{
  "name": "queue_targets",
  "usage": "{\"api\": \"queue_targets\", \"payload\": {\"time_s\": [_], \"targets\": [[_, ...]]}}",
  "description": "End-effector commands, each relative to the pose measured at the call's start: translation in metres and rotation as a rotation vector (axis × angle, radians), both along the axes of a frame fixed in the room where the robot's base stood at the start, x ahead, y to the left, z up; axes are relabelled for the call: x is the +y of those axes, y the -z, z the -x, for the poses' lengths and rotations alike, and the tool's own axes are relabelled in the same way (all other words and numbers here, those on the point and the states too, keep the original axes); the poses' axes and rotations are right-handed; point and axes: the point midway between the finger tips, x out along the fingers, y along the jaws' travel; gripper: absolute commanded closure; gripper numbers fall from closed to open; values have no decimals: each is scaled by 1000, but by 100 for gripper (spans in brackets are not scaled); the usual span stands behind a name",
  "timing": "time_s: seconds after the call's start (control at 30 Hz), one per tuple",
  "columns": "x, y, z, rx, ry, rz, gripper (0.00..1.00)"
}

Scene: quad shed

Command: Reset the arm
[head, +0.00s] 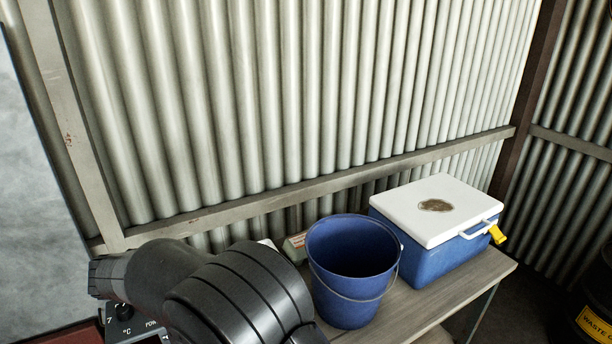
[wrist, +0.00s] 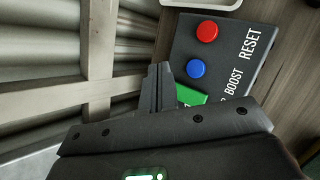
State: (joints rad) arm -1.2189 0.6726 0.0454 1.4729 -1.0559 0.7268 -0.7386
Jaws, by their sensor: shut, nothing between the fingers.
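My gripper (wrist: 160,86) shows in the wrist view with its two fingers together, shut and empty. It is beside a dark control box (wrist: 226,58), which lies on the wooden bench top. The box has a red button (wrist: 207,31) with RESET lettering to its right, a blue button (wrist: 195,69) with BOOST lettering, and a green part (wrist: 190,96) partly hidden behind the fingers. In the head view my dark arm covers the lower left, and the gripper is hidden there.
A blue bucket (head: 345,300) and a blue cooler with a white lid (head: 405,210) stand on the wooden bench (head: 455,296). A corrugated metal wall (head: 310,90) runs behind. A dark drum (head: 597,300) is at the right.

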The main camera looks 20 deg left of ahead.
Motion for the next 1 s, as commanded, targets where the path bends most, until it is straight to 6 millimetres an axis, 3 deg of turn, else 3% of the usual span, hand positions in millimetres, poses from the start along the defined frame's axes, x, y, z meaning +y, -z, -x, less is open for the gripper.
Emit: {"api": "queue_targets", "payload": {"time_s": [0.13, 0.27, 0.4, 0.63, 0.83, 1.0], "targets": [[-14, -10, -12, 11, 41, -17, 100], [-61, -37, -45, 49, 175, -74, 100], [-139, -75, -84, 108, 385, -170, 100], [-273, -124, -116, 195, 735, -345, 100], [-385, -154, -112, 257, 1032, -511, 100], [-471, -169, -89, 301, 1274, -663, 100]]}}
